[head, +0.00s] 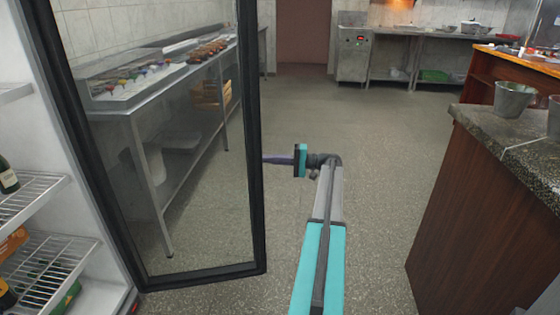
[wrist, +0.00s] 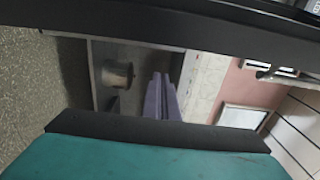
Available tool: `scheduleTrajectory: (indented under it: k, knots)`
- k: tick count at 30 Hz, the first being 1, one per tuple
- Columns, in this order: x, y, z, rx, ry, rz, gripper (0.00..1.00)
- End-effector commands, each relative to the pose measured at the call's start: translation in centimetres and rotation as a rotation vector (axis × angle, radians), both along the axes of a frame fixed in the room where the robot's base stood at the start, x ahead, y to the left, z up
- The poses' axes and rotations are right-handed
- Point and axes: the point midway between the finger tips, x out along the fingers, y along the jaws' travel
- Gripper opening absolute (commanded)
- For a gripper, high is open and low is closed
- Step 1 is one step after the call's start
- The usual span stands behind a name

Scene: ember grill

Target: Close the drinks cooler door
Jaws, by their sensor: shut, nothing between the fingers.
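The drinks cooler door (head: 252,200) is a glass panel in a black frame. It stands open, swung out from the white cooler body (head: 72,150) at the left of the head view. My gripper (head: 266,160) is just right of the door's free upright edge, with its purple fingers pointing left at the frame. The fingers are shut and empty. In the wrist view the closed fingers (wrist: 160,78) point toward a black bar (wrist: 150,32), apparently the door frame, across the top. I cannot tell whether the tips touch it.
Wire shelves (head: 40,200) with bottles show inside the cooler. A steel counter with food (head: 150,90) stands behind the glass. A wood-sided counter (head: 470,210) with metal buckets (head: 513,98) is at the right. The floor (head: 380,150) between is clear.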

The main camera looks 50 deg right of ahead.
Motion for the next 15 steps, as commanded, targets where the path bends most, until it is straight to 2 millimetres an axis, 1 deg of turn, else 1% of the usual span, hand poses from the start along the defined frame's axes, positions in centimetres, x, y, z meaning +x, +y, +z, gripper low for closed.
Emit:
scheduleTrajectory:
  k: [3, 9, 15]
  knots:
    - [1.6, 1.0, -0.1, 0.000, 0.000, 0.002, 0.00]
    - [0.1, 2.2, -0.1, 0.000, 0.000, 0.000, 0.00]
    - [-1.0, 3.1, -0.1, 0.001, 0.001, 0.001, 0.00]
